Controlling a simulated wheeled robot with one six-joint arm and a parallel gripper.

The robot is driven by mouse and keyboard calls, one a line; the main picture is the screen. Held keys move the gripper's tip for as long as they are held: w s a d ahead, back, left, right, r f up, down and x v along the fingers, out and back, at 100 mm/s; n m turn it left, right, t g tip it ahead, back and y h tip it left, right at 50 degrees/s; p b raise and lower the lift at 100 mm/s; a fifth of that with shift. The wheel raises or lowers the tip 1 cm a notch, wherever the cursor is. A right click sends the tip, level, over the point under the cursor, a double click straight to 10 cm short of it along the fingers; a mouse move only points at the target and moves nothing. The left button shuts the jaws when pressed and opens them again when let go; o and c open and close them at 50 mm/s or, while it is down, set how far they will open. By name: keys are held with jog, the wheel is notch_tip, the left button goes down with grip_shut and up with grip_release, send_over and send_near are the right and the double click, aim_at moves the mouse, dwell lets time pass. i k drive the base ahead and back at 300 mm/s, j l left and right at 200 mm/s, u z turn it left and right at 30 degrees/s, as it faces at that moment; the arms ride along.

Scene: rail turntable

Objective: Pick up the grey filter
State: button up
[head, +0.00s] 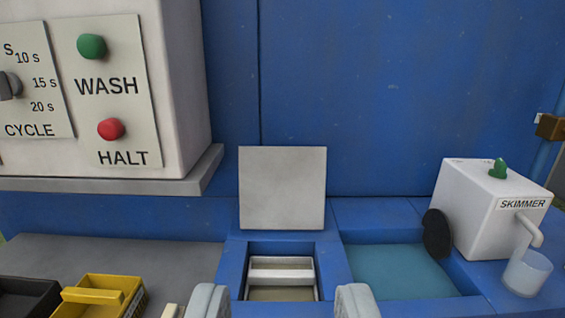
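A pale grey framed insert with a crossbar handle (281,275) sits down inside a square opening in the blue housing, at the lower middle of the head view; it looks like the grey filter. A tan surface shows on both sides of the bar. A square grey lid (283,188) stands upright behind the opening. My gripper (283,301) is open, with its two grey fingertips at the bottom edge, one on each side of the opening. Nothing is between the fingers. I cannot tell how far they are above the opening.
A blue-green liquid basin (398,271) lies to the right, with a white skimmer box (490,212), its black disc and a small cup (527,272). A control box (105,95) overhangs at left. Yellow (103,297) and black (28,300) trays sit below it on a grey shelf.

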aim_at(270, 278)
jog(key=i+j+z, duration=0.15)
jog(key=j+z, duration=0.2)
jog(key=j, duration=0.2)
jog(key=i+j+z, duration=0.1)
jog(key=j+z, duration=0.2)
jog(key=j, duration=0.25)
jog(key=j+z, duration=0.35)
jog(key=j, duration=0.25)
jog(key=k+j+u, duration=0.1)
jog(key=u, duration=1.9)
jog(key=j+z, duration=0.2)
jog(key=j, duration=0.15)
jog(key=k+j+z, duration=0.2)
jog(key=j, duration=0.15)
jog(key=k+l+u, duration=0.2)
jog(key=l, duration=0.2)
jog(key=k+l+u, duration=0.2)
jog(key=k+l, duration=0.05)
jog(key=l, duration=0.1)
